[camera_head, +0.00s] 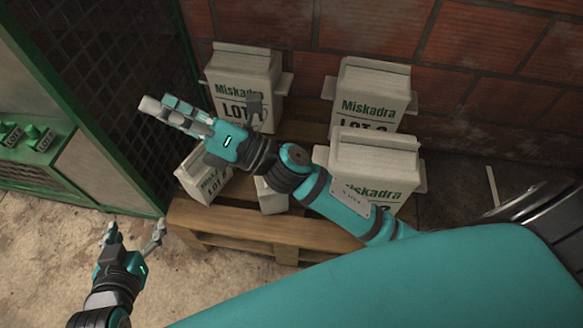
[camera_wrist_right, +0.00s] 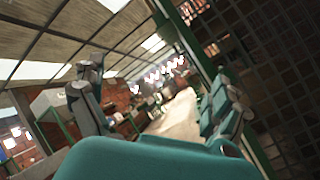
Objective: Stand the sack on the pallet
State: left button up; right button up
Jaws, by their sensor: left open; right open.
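Several white Miskadra sacks are on the wooden pallet (camera_head: 250,226) in the head view. A smaller-looking sack (camera_head: 203,183) is tilted at the pallet's left front. Upright sacks stand at the back left (camera_head: 240,68), back right (camera_head: 375,82) and front right (camera_head: 375,158). Another white piece (camera_head: 270,197) is mostly hidden behind my right arm. My right gripper (camera_head: 162,103) is open and empty above the tilted sack, pointing left; its spread fingers also show in the right wrist view (camera_wrist_right: 160,95). My left gripper (camera_head: 136,232) is open and empty over the floor, left of the pallet.
A brick wall (camera_head: 470,45) closes the back. Concrete floor (camera_head: 50,240) is clear at the front left.

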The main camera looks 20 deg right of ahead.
jog(key=w+d+f+m+t+h, duration=0.15)
jog(key=d+f+m+h, duration=0.4)
jog(key=m, duration=0.55)
jog(key=w+d+f+m+t+h, duration=0.1)
jog(key=d+f+m+t+h, duration=0.15)
jog(key=d+m+h, duration=0.65)
jog(key=s+d+f+m+g+h, duration=0.1)
jog(key=s+d+f+m+g, duration=0.1)
jog(key=f+m, duration=0.4)
jog(key=s+d+f+m+g+h, duration=0.1)
jog(key=s+f+m+g, duration=0.3)
jog(key=s+f+m, duration=0.2)
jog(key=shift+s+d+f+m+g, duration=0.35)
jog(key=shift+s+f+m+g, duration=0.1)
jog(key=shift+m, duration=0.15)
